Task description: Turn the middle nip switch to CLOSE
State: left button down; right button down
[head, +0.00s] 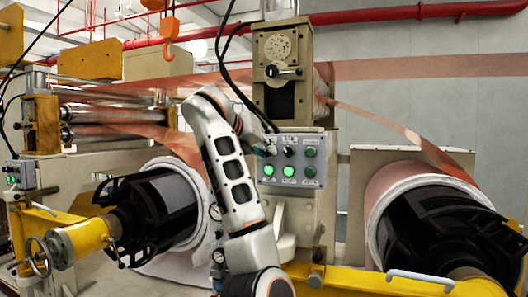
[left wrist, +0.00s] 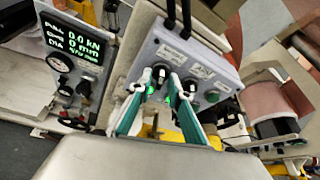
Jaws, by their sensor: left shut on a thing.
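A grey control panel (head: 330,158) on the middle stand carries two black switch knobs in its upper row, a green button beside them and green buttons below, two of them lit. The right-hand knob (head: 289,152) is clear of my gripper. My left gripper (head: 264,150) is at the panel's left side, partly hidden by my arm. In the left wrist view, its teal fingers (left wrist: 158,86) stand on either side of the left-hand knob (left wrist: 160,72), shut on it. The labels are too small to read, so the knob's setting cannot be told. My right gripper is not in view.
A roll on a black chuck (head: 165,208) stands left of my arm, and a copper foil roll (head: 400,180) stands right. Copper foil (head: 395,127) slopes down from the stand. Black cables run above the panel. A display box (left wrist: 75,55) shows in the left wrist view.

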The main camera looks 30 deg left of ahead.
pick_arm(q)
jog(key=shift+f+n+h+b, duration=0.1)
jog(key=shift+n+h+b, duration=0.35)
jog(key=shift+n, duration=0.35)
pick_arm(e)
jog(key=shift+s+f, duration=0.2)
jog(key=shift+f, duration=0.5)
pick_arm(q)
jog(key=c, duration=2.2)
grip_release()
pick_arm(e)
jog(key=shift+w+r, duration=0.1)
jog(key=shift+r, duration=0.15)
pick_arm(q)
jog(key=shift+a, duration=0.1)
